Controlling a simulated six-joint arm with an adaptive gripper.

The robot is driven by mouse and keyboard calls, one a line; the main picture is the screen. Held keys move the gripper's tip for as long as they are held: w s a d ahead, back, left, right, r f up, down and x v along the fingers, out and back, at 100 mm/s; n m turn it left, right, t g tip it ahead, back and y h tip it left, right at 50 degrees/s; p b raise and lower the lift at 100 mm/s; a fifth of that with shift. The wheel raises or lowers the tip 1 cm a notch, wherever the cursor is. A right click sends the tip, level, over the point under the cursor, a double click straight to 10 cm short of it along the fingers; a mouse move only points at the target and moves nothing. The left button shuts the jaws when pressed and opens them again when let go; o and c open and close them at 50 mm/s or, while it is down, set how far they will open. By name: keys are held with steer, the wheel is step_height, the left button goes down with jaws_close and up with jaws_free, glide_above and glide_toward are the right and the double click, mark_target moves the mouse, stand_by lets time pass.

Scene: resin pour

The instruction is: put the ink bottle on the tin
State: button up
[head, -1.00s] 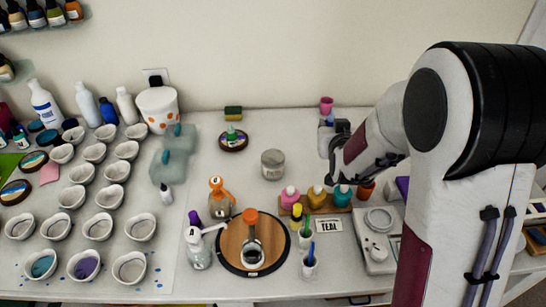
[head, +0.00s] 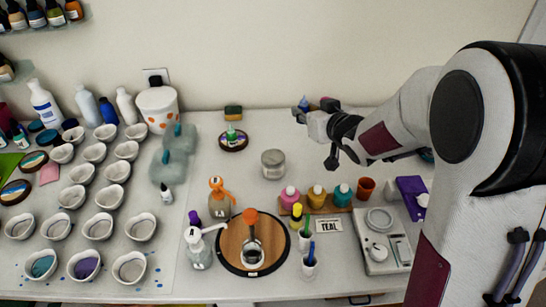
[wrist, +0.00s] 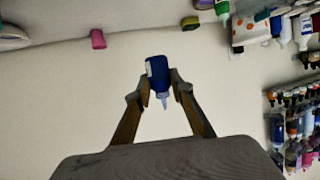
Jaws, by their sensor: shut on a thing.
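The ink bottle (wrist: 157,78) is dark blue with a pale nozzle and a white label. In the wrist view it sits between my gripper's fingers (wrist: 160,86), which are shut on it. In the head view my gripper (head: 322,126) is raised near the back of the table, and a small blue part of the bottle (head: 304,103) shows at its left end. The tin (head: 273,164) is a short grey cylinder with a pale label, standing on the table. My gripper is up and to the right of it in the picture, apart from it. Nothing is seen on its top.
A sponge (head: 233,112) and a round coaster with a small green-capped bottle (head: 233,140) are left of the tin. A wooden turntable (head: 231,247) and pump bottles stand in front. Table around the tin is clear.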

steer(key=shift+a+r+n+y, duration=0.65)
steer(key=shift+a+n+y, duration=0.2)
steer(key=shift+a, duration=0.2)
steer(key=n+g+y, duration=0.3)
steer(key=n+y, duration=0.1)
glide_above(277, 160)
steer(key=shift+f, duration=0.1)
steer(key=shift+f, duration=3.1)
steer(key=shift+f, duration=1.85)
steer(key=shift+f, duration=0.2)
